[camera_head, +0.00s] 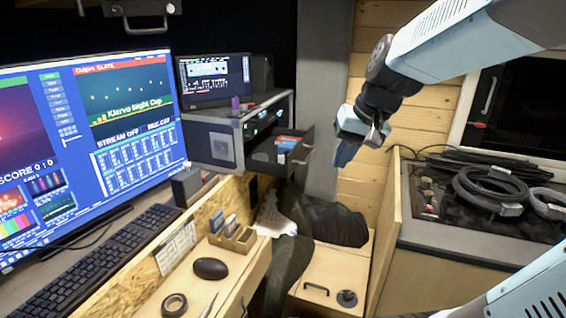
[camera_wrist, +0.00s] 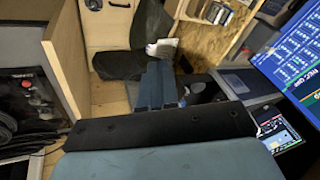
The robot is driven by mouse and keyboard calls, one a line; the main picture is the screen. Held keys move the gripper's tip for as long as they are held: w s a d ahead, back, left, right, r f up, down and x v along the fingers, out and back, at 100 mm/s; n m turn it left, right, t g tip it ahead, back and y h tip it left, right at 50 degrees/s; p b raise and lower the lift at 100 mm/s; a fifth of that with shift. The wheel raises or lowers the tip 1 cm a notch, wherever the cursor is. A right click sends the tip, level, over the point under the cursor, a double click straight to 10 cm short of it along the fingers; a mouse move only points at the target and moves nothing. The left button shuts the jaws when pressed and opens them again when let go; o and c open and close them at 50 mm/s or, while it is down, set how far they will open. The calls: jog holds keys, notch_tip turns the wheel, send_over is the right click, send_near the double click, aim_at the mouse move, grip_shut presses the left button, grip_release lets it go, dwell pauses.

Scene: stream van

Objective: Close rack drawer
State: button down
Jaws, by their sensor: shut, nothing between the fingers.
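The rack (camera_head: 212,143) is a dark case with light metal edges, beside the large monitor in the head view. Its drawer (camera_head: 299,155) stands pulled out to the right, with small red, white and blue items (camera_head: 287,143) inside. My gripper (camera_head: 343,157) is shut and empty, pointing down, to the right of the drawer front and apart from it in the picture. The depth gap is hard to judge. In the wrist view the blue-grey fingers (camera_wrist: 156,86) lie together. Dark parts at right there may be the rack and drawer, but I cannot tell clearly.
A desk with a keyboard (camera_head: 105,268) and large monitor (camera_head: 90,140) fills the left. A dark jacket-like cloth (camera_head: 330,218) lies on a wooden bench (camera_head: 335,268) below my gripper. A counter with coiled cables (camera_head: 500,190) stands at right. A wooden wall is behind.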

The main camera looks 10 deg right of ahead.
jog(key=w+d+f+m+y, duration=0.2)
jog(key=w+f+y, duration=0.1)
jog(key=w, duration=0.8)
jog(key=m+t+y, duration=0.1)
jog(key=m+y, duration=0.1)
jog(key=m, duration=0.1)
send_near(291, 170)
notch_tip(291, 170, down, 4)
jog(key=a, duration=0.1)
jog(key=w+a, duration=0.1)
jog(key=a, duration=0.1)
jog(key=shift+w+a+r, duration=0.1)
jog(key=shift+a, duration=0.2)
jog(key=shift+w+a, duration=0.15)
jog(key=shift+a, duration=0.05)
jog(key=shift+w, duration=0.1)
